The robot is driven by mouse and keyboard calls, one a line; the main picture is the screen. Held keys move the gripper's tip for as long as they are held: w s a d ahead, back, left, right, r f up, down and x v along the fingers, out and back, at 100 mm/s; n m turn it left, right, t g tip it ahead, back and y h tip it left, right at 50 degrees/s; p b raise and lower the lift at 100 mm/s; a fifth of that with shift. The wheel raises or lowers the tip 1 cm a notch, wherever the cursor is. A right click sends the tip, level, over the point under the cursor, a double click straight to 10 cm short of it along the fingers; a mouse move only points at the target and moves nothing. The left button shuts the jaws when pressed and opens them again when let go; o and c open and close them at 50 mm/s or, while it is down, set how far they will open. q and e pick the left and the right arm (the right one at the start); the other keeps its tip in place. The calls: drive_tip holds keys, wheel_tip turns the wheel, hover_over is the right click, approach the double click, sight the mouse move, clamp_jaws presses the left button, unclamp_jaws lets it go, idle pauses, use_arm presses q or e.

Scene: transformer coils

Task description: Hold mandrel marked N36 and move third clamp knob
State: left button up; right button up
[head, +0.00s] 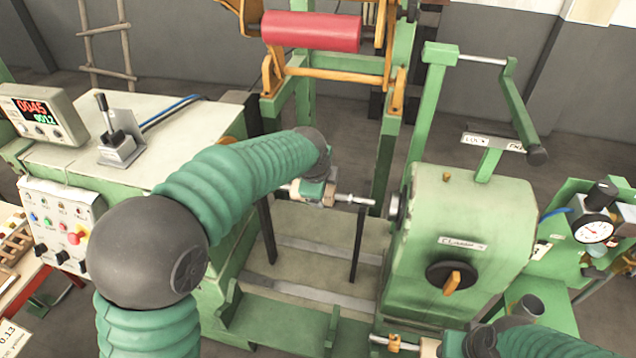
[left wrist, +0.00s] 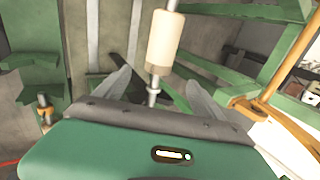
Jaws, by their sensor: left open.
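A cream roller-like mandrel on a steel shaft (left wrist: 163,45) lies ahead of my left gripper (left wrist: 158,82) in the left wrist view. The two fingers stand apart on either side of the shaft; I cannot tell whether they touch it. No N36 mark is readable. In the head view my left gripper (head: 318,190) is at the shaft (head: 355,200), which runs toward the green tailstock (head: 460,225). A black round clamp knob (head: 452,278) with an orange lever sits under a clamp label. My right arm (head: 510,342) is at the bottom edge; its fingers cannot be made out.
A red roll (head: 311,31) hangs in an orange frame behind. A control cabinet (head: 70,215) and a lever box (head: 120,145) stand left. A pressure gauge (head: 594,229) stands right. Dark upright bars (head: 358,245) rise from the machine bed below the shaft.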

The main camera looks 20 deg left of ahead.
sight(326, 194)
use_arm(q)
drive_tip(key=x, duration=0.3)
drive_tip(key=shift+d+f, duration=0.2)
drive_tip(key=shift+f, duration=0.1)
drive_tip(key=w+a+f, duration=0.1)
drive_tip(key=f, duration=0.1)
drive_tip(key=w+a+f, duration=0.1)
drive_tip(key=w+f, duration=0.2)
drive_tip(key=f, duration=0.1)
drive_tip(key=shift+w+a+f, duration=0.15)
drive_tip(key=shift+a+f, duration=0.25)
drive_tip(key=shift+d+r, duration=0.1)
drive_tip(key=shift+d, duration=0.95)
drive_tip(key=shift+c, duration=1.9)
drive_tip(key=shift+a, duration=0.6)
drive_tip(key=c, duration=1.2)
use_arm(e)
drive_tip(key=shift+a, duration=0.5)
use_arm(q)
drive_tip(key=shift+d, duration=0.2)
clamp_jaws()
use_arm(e)
drive_tip(key=shift+o, duration=0.2)
drive_tip(key=shift+d, duration=0.2)
